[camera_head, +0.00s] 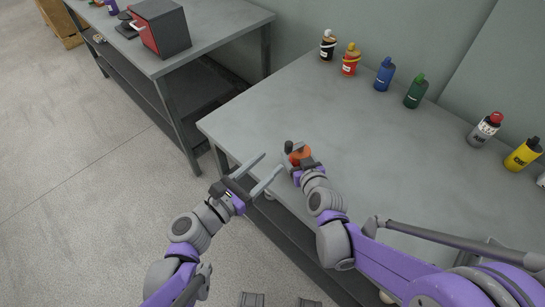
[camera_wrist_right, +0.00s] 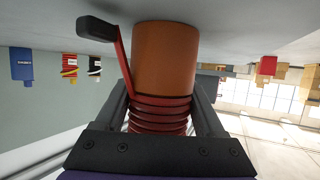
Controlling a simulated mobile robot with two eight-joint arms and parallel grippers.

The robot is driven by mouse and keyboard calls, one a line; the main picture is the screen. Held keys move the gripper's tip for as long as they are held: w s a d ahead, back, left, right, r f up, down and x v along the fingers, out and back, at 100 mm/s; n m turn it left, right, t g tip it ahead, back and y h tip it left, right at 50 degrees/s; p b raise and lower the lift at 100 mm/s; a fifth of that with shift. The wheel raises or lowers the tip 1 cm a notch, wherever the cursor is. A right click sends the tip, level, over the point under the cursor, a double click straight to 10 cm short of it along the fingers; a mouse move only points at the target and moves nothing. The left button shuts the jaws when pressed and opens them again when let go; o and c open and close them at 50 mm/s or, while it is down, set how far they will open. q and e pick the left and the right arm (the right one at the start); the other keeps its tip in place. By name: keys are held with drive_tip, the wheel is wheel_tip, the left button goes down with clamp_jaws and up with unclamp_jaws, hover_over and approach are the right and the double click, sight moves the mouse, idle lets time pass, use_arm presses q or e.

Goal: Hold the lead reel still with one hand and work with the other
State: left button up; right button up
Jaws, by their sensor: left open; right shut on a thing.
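The lead reel is an orange cylinder (camera_wrist_right: 165,60) with red lead wound around it, seen close in the right wrist view. A dark plug or clip (camera_wrist_right: 97,28) sits at the end of the red lead beside the reel. In the head view the orange reel (camera_head: 299,153) stands near the table's front left edge. My right gripper (camera_wrist_right: 160,115) is shut on the reel, one finger on each side of the wound lead. My left gripper (camera_head: 263,172) is open and empty, in front of the table edge, left of the reel.
The grey table (camera_head: 240,120) is clear around the reel. Several bottles and cans, such as a blue bottle (camera_head: 384,74) and a yellow one (camera_head: 523,154), stand along its back. Another bench (camera_head: 215,30) with a red and black box (camera_head: 160,28) stands at the left.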

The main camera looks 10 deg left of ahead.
idle(0.3)
drive_tip(key=o, duration=1.5)
